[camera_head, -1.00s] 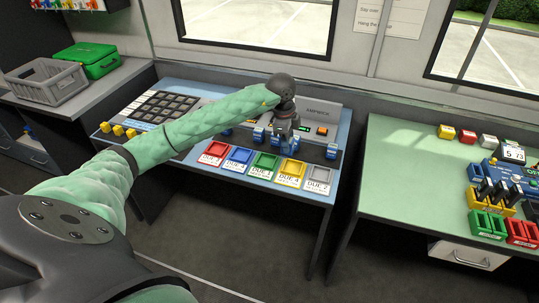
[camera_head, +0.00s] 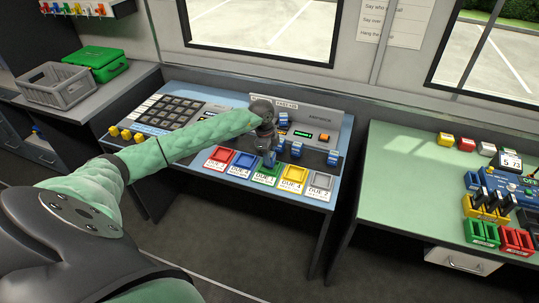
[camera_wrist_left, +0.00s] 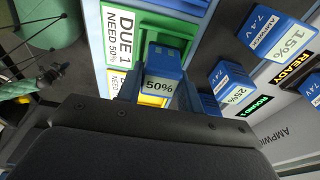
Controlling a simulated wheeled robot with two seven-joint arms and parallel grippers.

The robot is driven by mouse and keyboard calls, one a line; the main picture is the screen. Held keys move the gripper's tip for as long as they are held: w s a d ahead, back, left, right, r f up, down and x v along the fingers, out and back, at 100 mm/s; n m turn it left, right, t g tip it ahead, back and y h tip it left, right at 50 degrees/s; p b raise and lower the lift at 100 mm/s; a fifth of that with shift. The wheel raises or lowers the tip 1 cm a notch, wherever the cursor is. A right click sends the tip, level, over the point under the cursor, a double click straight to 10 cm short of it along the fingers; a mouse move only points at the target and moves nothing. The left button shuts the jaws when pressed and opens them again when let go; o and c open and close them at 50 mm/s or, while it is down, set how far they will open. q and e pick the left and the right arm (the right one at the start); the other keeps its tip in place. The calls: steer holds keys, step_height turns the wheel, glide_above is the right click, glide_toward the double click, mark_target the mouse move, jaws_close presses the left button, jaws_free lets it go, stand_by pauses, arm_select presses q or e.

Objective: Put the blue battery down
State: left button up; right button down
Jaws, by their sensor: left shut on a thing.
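My left gripper (camera_head: 267,150) is shut on a blue battery (camera_wrist_left: 160,70) marked 50% in the left wrist view, held between its two fingers. In the head view the gripper points down over the green tray (camera_head: 259,179) in the row of coloured trays. In the left wrist view the green tray (camera_wrist_left: 150,22) shows behind the battery, beside a label (camera_wrist_left: 122,38) reading "DUE 1 NEED 50%". I cannot tell whether the battery touches the tray. My right gripper is not in view.
A red tray (camera_head: 219,155) and a blue tray (camera_head: 242,160) lie left of the green one; a yellow tray (camera_head: 292,173) and a grey tray (camera_head: 321,180) lie right. Other blue batteries (camera_head: 297,149) stand close behind. A green-topped table (camera_head: 400,180) stands at right.

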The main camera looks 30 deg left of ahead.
arm_select(q)
steer(key=shift+f, duration=0.55)
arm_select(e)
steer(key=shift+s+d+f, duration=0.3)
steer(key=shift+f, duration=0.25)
arm_select(q)
steer(key=shift+f, duration=0.15)
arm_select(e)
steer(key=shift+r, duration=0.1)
arm_select(q)
steer(key=o, duration=1.1)
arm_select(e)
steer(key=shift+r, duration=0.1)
